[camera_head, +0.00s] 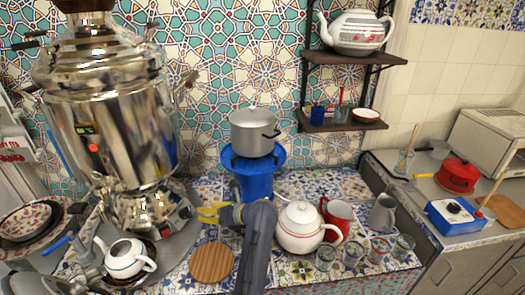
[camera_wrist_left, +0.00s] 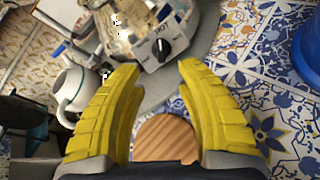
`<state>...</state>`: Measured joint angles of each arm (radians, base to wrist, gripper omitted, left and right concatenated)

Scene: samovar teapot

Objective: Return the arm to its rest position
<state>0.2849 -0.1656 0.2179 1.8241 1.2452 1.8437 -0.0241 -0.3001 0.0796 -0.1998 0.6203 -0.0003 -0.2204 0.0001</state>
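My left gripper (camera_head: 206,212) has yellow fingers and points left, just right of the samovar's base. In the left wrist view the fingers (camera_wrist_left: 160,68) are spread apart with nothing between them. The large shiny samovar (camera_head: 120,130) stands at the left; its control box with a black knob (camera_wrist_left: 158,46) shows beyond the fingertips. A small white teapot (camera_head: 127,260) sits below the samovar, and it also shows left of the fingers (camera_wrist_left: 72,92). A larger white teapot (camera_head: 300,230) stands right of my arm. My right gripper is not in view.
A round wooden board (camera_head: 212,264) lies below the gripper. A grey pot (camera_head: 253,132) sits on a blue stand (camera_head: 254,178) behind my arm. Red and grey pitchers (camera_head: 338,215) and several glasses stand at the right. Wall shelves (camera_head: 350,58) hang above.

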